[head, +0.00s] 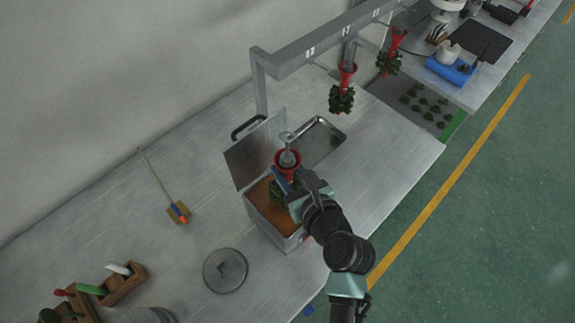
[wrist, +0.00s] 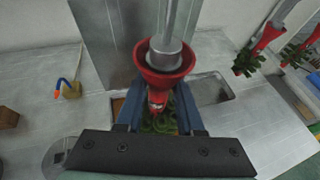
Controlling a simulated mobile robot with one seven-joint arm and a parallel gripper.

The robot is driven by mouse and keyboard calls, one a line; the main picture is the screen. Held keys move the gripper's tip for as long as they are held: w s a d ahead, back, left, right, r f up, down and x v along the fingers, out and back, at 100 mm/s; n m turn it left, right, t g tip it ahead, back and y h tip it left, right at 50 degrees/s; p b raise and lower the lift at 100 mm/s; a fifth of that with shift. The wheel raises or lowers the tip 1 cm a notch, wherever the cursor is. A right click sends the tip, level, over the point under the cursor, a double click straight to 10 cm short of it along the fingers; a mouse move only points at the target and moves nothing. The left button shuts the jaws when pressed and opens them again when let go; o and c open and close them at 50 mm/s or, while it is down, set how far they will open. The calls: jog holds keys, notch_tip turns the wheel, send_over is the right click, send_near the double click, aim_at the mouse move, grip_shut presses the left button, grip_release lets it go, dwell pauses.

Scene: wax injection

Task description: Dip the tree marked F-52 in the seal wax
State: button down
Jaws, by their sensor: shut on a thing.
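My gripper (head: 289,180) is shut on a wax tree (head: 287,158) with a red cup, a metal hanger on top and green leafy parts below. In the wrist view the red cup (wrist: 165,62) stands upright between the blue fingers (wrist: 160,108), with the green parts partly hidden below. No F-52 mark is readable on it. The metal wax tank (head: 283,241) has its lid (head: 252,152) up, with brown wax (head: 268,209) inside. The held tree is over the tank opening. I cannot tell whether its lower end touches the wax.
An overhead rail (head: 310,48) carries two more hanging trees, one (head: 341,98) nearer and one (head: 388,62) farther. A metal tray (head: 332,128) lies behind the tank.

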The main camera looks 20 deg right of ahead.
jog(key=shift+f+b, duration=2.4)
jog(key=shift+f, duration=1.8)
dwell(0.5)
jog(key=shift+p, duration=0.3)
dwell(0.9)
